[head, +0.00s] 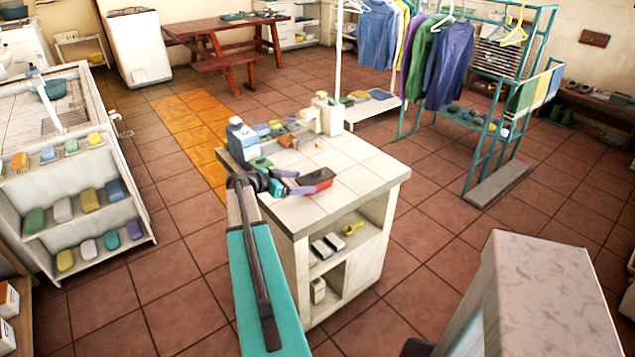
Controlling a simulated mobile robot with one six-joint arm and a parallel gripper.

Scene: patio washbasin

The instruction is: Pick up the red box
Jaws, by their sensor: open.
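The red box (322,175) lies on the white tiled top of the counter (345,203), close to its middle. Its top looks dark and its side is red. My gripper (303,182) is open, with two purple fingers pointing right toward the box. The fingertips are at the near left end of the box. I cannot tell whether they touch it or reach around it. My teal arm comes up from the bottom of the view and hides part of the counter's left edge.
A blue and white container (242,143), a white bottle (333,118) and several small items stand along the counter's back. A yellow scoop (352,228) lies on its shelf below. A clothes rack (485,130) stands right; a marble-topped cabinet (540,275) is at front right.

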